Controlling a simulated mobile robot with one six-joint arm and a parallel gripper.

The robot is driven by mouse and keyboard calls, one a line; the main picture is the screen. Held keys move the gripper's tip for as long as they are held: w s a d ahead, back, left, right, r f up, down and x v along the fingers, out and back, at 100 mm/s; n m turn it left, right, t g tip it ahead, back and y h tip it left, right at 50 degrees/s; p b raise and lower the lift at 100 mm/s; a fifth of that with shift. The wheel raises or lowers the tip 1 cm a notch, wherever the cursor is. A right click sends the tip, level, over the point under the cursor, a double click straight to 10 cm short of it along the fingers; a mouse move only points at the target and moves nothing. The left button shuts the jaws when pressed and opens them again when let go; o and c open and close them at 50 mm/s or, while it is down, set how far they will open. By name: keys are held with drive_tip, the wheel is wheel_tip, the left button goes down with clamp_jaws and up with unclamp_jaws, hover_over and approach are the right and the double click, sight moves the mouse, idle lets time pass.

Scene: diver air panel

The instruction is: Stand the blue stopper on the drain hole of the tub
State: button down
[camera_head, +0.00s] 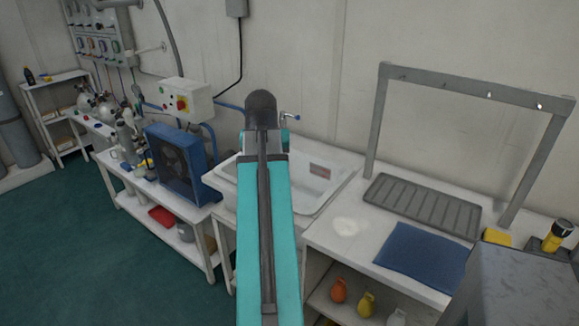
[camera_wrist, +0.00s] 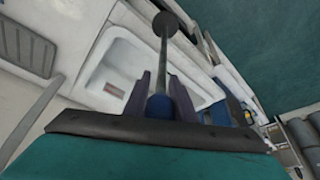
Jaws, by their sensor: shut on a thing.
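My gripper (camera_wrist: 161,88) shows in the wrist view with its two purple fingers shut on the blue stopper (camera_wrist: 160,106). The stopper's blue end sits between the fingers. A thin grey rod runs from it away from the gripper to a dark round disc. The white tub (camera_wrist: 92,80) lies behind the stopper in the wrist view. In the head view the tub (camera_head: 335,199) is at the middle, partly covered by my turquoise arm. My fingers and the stopper are hidden behind my arm there. The drain hole does not show in either view.
A blue boxed fan (camera_head: 172,165) stands on the bench left of the tub. Right of the tub are a grey ribbed mat (camera_head: 420,205), a blue cloth (camera_head: 422,254) and a grey upright frame (camera_head: 376,120). A tap (camera_head: 290,117) is on the wall behind.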

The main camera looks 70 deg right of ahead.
drive_tip(key=w+a+f+n+t+y, duration=0.2)
drive_tip(key=w+a+n, duration=0.5)
drive_tip(key=w+a, duration=1.6)
drive_tip(key=w+a+n, duration=0.2)
drive_tip(key=w+a, duration=0.2)
drive_tip(key=a, duration=0.6)
drive_tip(key=w+a+f+n+y, duration=0.1)
drive_tip(key=w+a, duration=0.4)
drive_tip(key=a, duration=0.5)
drive_tip(key=w+a+f+n+y, duration=0.1)
drive_tip(key=w+a+n, duration=0.2)
drive_tip(key=a, duration=0.7)
drive_tip(key=shift+w+a+f+t, duration=0.2)
drive_tip(key=shift+w+a+t, duration=0.2)
drive_tip(key=shift+w, duration=0.35)
